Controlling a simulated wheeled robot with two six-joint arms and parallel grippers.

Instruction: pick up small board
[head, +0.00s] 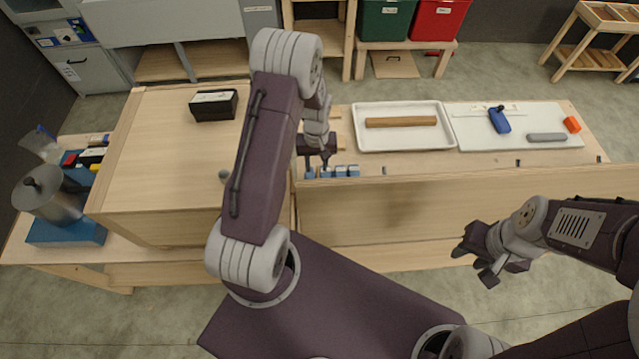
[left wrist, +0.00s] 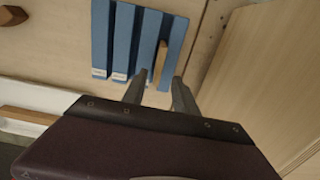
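A small wooden board (left wrist: 160,62) stands on edge in a slot of the blue rack (left wrist: 101,40) in the left wrist view. In the head view the blue rack (head: 341,171) is at the front of the bench and my left arm partly covers it; I cannot make out the small board there. My left gripper (left wrist: 161,92) is open, its two fingers on either side of the board's near end, with no clear contact. It points down at the rack in the head view (head: 318,170). My right gripper (head: 477,264) is open and empty, in front of the bench at the right.
A white tray (head: 361,143) holding a brown wooden bar (head: 401,122) lies right of the rack. Beyond it is a white board (head: 465,135) with a blue tool (head: 499,120). A raised wooden cabinet (head: 165,150) stands left of my left arm. A bench rail runs along the front.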

